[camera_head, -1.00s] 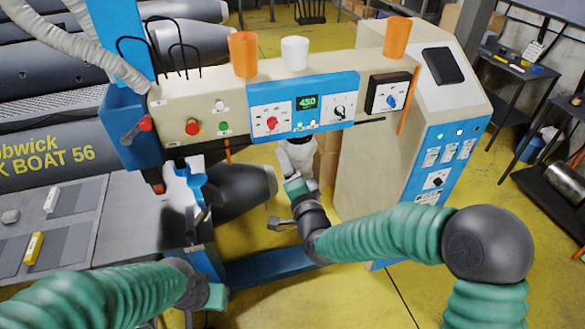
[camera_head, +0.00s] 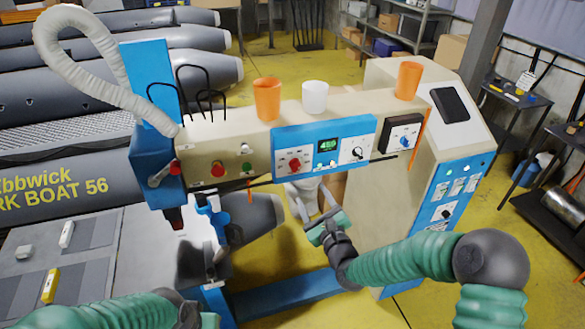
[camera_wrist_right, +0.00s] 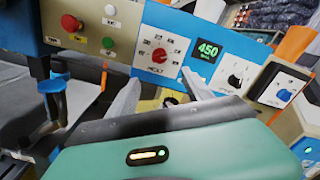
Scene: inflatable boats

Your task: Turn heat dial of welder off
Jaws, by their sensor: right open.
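The welder (camera_head: 235,145) is a beige beam with a control panel. A red dial (camera_head: 294,165) sits on a white plate left of a green display reading about 450; it also shows in the right wrist view (camera_wrist_right: 159,56). A black dial (camera_head: 357,153) is right of the display, and a blue dial (camera_head: 405,141) is farther right. My right gripper (camera_head: 316,203) is open and empty, below the panel. In the wrist view its fingers point up toward the red dial, apart from it. My left gripper (camera_head: 207,320) is cut off at the bottom edge.
Red (camera_head: 218,170) and green (camera_head: 246,167) buttons sit left of the red dial. Two orange cups (camera_head: 267,98) and a white cup (camera_head: 315,97) stand on the beam. A beige cabinet (camera_head: 375,200) stands right of my right gripper. A grey boat (camera_head: 60,160) lies left.

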